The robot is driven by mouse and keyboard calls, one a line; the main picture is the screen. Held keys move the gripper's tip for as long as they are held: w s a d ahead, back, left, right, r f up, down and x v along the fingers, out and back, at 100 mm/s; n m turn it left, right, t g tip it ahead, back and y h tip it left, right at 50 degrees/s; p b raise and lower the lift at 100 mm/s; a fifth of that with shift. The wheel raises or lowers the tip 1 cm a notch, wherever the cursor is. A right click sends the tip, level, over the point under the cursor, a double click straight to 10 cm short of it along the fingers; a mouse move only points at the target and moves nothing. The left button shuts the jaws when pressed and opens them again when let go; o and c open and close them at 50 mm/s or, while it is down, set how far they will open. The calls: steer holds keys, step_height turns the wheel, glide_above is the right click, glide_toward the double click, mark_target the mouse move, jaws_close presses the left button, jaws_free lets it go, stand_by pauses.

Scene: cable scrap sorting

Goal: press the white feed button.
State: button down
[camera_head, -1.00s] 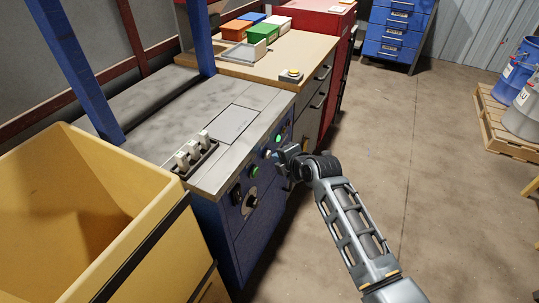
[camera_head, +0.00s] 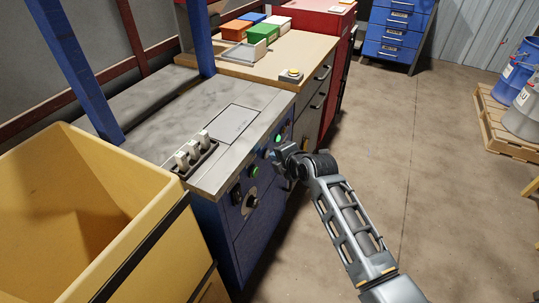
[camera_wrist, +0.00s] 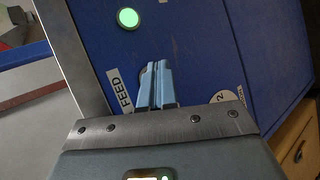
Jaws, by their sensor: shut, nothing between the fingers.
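The blue front panel (camera_head: 243,222) of the machine carries a column of buttons and knobs. In the wrist view, a white FEED label (camera_wrist: 118,88) is on this panel (camera_wrist: 205,40), just left of my gripper's fingers. My gripper (camera_wrist: 155,68) is shut and empty, its fingertips at the panel beside the label. In the head view, my gripper (camera_head: 272,155) is up against the panel between a lit green light (camera_head: 278,138) and a green button (camera_head: 255,170). The white feed button does not show in either view now; my fingers seem to cover it. I cannot tell whether they touch it.
A yellow bin (camera_head: 150,235) stands at the left front. The machine's grey top (camera_head: 165,125) bears several pale switch-like blocks (camera_head: 190,153). A wooden bench (camera_head: 240,68) with coloured bins is behind. The floor (camera_head: 400,130) to the right is open.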

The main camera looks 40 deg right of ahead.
steer(key=shift+s, duration=0.15)
steer(key=shift+s+d, duration=0.3)
steer(key=shift+s, duration=0.4)
steer(key=shift+s, duration=0.1)
steer(key=shift+s+d, duration=0.3)
steer(key=shift+s, duration=0.45)
steer(key=shift+s+d, duration=0.25)
steer(key=shift+s, duration=0.5)
steer(key=shift+s+d, duration=0.3)
steer(key=shift+s, duration=0.45)
steer(key=s+a+r+m+t+p, duration=0.15)
steer(key=s+a+m, duration=0.65)
steer(key=s+a, duration=0.8)
steer(key=s+a+r+m+t+y+p, duration=0.1)
steer(key=s+a+r+m, duration=0.2)
steer(key=s+r, duration=0.6)
steer(key=s+a+r+m+t+y, duration=0.1)
steer(key=s+a+r+m, duration=0.3)
steer(key=s+r, duration=0.5)
steer(key=shift+s+m+y+p, duration=0.4)
steer(key=shift+s+m, duration=0.15)
steer(key=shift+m, duration=0.15)
